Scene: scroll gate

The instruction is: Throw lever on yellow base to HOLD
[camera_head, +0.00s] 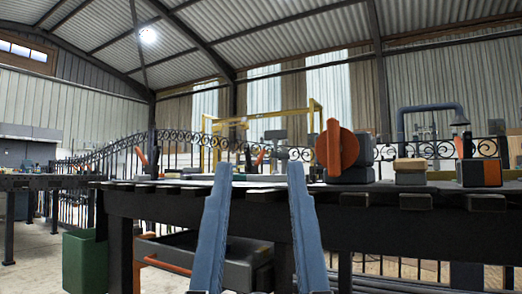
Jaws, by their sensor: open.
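My gripper (260,172) is open. Its two blue fingers point up and forward in front of the bench edge, well apart, with nothing held between them. I cannot make out a lever on a yellow base for sure, nor any HOLD marking. Small orange upright pieces that may be levers show on the bench: one at left (142,157), and one between my fingertips (260,157), farther back. Another orange piece (459,147) rises by a black and orange box (480,172) at right. The bases of the first two are too small or hidden to tell their colour.
The dark bench (400,235) spans the view at about fingertip height. A large orange disc (337,148) on a grey block and a tan-topped grey block (410,171) stand at right. A green bin (85,262) and a grey drawer (190,258) are below.

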